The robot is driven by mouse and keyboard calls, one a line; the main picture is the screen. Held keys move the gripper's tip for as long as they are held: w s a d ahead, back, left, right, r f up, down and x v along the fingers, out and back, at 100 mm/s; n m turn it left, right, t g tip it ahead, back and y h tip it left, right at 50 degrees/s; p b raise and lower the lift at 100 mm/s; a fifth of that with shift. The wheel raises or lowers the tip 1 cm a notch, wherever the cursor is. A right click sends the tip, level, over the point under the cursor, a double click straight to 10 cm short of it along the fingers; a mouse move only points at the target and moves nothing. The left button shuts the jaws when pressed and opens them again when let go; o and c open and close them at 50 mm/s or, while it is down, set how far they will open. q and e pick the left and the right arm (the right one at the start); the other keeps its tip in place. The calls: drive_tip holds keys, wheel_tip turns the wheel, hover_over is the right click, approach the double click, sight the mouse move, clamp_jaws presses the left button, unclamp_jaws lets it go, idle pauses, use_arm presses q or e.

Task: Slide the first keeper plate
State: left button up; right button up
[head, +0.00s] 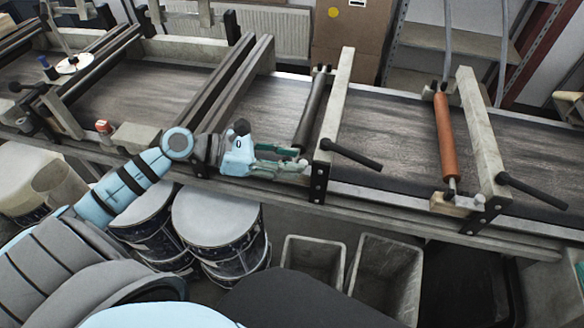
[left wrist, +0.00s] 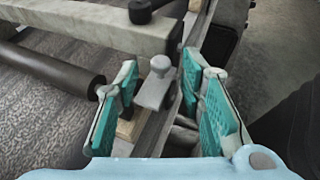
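My left gripper (head: 300,158) reaches in from the left to the near end of the dark roller (head: 311,112). Its teal fingers are open. In the left wrist view my left gripper (left wrist: 160,72) has a small grey keeper plate with a rounded knob (left wrist: 157,82) between its fingers. Gaps show on both sides of the knob, so it does not look gripped. The dark roller (left wrist: 52,71) ends just left of the left finger. In the head view the fingers largely hide this plate. A second keeper plate (head: 468,202) sits at the near end of the orange roller (head: 445,135). My right gripper is not in view.
Pale crossbars (head: 338,100) with black handles (head: 352,154) stand over the conveyor belt (head: 395,135) beside each roller. Drums (head: 220,218) and grey bins (head: 383,275) stand below the near rail. The belt between the two rollers is clear.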

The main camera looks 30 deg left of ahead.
use_arm(q)
drive_tip(key=shift+w+d, duration=0.35)
drive_tip(key=shift+d, duration=0.25)
drive_tip(key=shift+f, duration=0.1)
drive_tip(key=shift+a, duration=0.1)
drive_tip(key=shift+c, duration=0.3)
clamp_jaws()
